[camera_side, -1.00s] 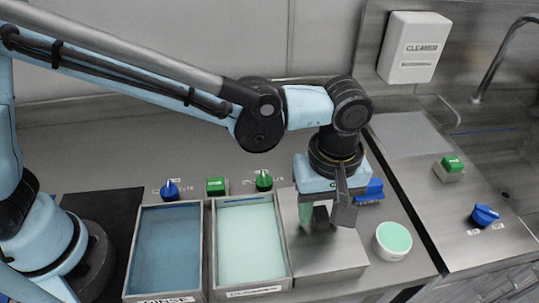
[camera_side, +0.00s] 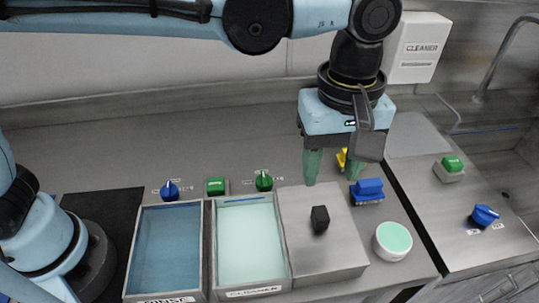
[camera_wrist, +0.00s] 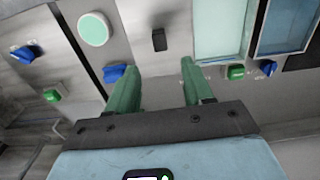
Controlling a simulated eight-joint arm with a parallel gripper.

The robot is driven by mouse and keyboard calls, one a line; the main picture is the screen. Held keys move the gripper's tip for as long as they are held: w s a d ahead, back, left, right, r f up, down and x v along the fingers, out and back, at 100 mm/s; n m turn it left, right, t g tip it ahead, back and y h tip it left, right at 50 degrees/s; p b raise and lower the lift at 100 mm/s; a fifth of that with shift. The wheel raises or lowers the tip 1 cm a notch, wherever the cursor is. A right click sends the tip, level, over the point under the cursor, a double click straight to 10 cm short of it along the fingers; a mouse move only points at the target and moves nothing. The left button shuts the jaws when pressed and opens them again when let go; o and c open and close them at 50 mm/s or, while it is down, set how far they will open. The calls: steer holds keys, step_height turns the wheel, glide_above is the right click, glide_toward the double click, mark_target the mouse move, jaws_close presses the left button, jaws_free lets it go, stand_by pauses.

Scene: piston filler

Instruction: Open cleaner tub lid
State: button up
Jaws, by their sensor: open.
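The cleaner tub (camera_side: 250,243) stands uncovered at the middle of the counter, with pale green liquid showing in it. It also shows in the wrist view (camera_wrist: 220,32). A flat metal lid (camera_side: 318,255) with a black knob (camera_side: 320,219) lies just right of the tub; what supports it is hidden. The knob also shows in the wrist view (camera_wrist: 158,40). My gripper (camera_side: 332,170) hangs above and behind the lid, apart from the knob. Its green fingers, also in the wrist view (camera_wrist: 160,72), are spread and empty.
The rinse tub (camera_side: 168,250) with blue liquid is left of the cleaner tub. Knobs and a green button (camera_side: 216,186) sit behind the tubs. A blue brush-like item (camera_side: 368,191) and a round white pot (camera_side: 392,241) are right of the lid. A cleaner dispenser (camera_side: 418,47) hangs behind.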

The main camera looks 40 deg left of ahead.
steer(key=shift+r, duration=1.1)
steer(key=w+a+m+t+h, duration=0.1)
steer(key=w+a+m+t, duration=0.2)
steer(key=a, duration=1.4)
steer(key=s+a+f+m+t, duration=0.2)
steer(key=a+f+m, duration=0.1)
steer(key=a, duration=0.4)
steer(key=s+a+f+m+t+y, duration=0.1)
steer(key=s+a+f+m+t, duration=0.1)
steer(key=a, duration=0.4)
steer(key=shift+s+a+f+m, duration=0.4)
steer(key=shift+s+f+m, duration=0.1)
steer(key=shift+s, duration=0.3)
